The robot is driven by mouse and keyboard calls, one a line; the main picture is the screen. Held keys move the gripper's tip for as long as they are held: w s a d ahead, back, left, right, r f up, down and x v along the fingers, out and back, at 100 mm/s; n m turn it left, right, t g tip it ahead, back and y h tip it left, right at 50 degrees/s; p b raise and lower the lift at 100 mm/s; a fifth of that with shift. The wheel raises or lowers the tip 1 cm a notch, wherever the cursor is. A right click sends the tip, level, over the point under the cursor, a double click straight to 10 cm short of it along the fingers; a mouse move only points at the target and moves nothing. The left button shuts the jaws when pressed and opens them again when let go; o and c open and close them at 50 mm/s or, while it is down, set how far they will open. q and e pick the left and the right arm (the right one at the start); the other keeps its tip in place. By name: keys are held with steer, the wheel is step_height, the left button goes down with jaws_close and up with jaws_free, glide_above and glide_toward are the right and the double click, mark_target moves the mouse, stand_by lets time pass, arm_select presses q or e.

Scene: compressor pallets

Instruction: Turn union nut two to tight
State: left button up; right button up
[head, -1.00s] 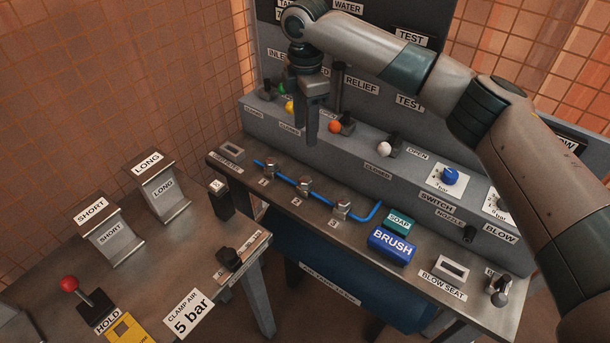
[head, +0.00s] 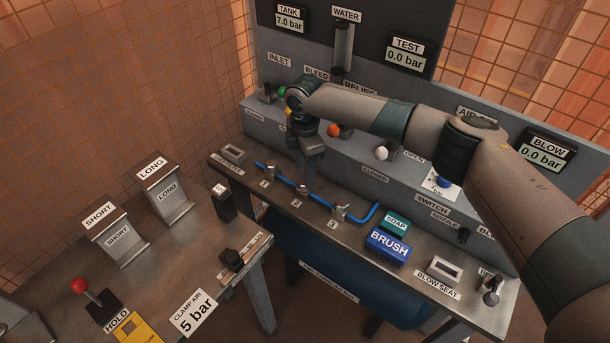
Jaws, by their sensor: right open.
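My right gripper (head: 307,184) points down over the middle of the blue pipe, with its jaws open. It is at union nut two, above the label 2, and its fingers hide most of that nut. I cannot tell whether the fingers straddle or touch the nut. Union nut one (head: 268,173) sits to the left on the blue pipe (head: 366,219), and union nut three (head: 340,211) to the right. My left gripper is not in view.
A teal soap block (head: 397,223) and a blue brush block (head: 389,244) lie right of the pipe on the steel bench (head: 310,231). Behind stands a grey panel with coloured knobs, including an orange one (head: 333,130). A red-knobbed lever (head: 80,286) is at lower left.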

steer(key=shift+f+p, duration=0.3)
steer(key=shift+f, duration=1.55)
steer(key=c, duration=1.1)
